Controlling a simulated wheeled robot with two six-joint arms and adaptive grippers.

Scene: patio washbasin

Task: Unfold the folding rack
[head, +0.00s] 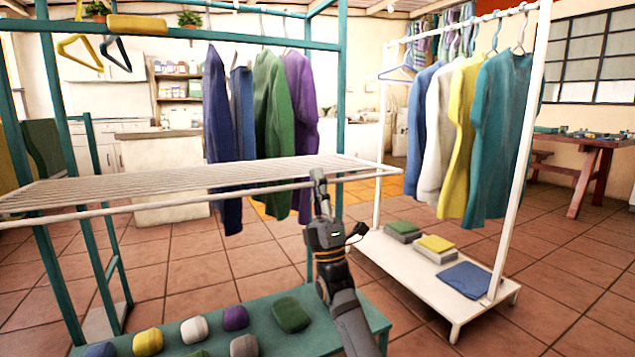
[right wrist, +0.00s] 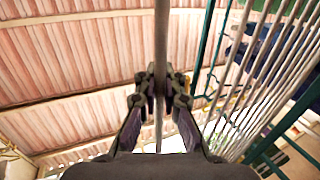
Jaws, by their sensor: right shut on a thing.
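The folding rack (head: 200,177) is a white frame with many thin parallel bars. In the head view it lies out roughly level, across the teal stand. My right gripper (head: 319,187) is at the rack's near edge, right of its middle. In the right wrist view its two fingers (right wrist: 160,90) are closed around a single long rail (right wrist: 161,40), with the rack's thin bars (right wrist: 262,80) to the right. My left gripper is not in view.
The teal stand (head: 340,100) carries hanging clothes (head: 272,105) behind the rack. Its low shelf (head: 370,318) holds several rolled bundles (head: 236,317). A white clothes rail (head: 519,150) with shirts and folded cloths stands at right. Tiled floor (head: 575,270) is clear at far right.

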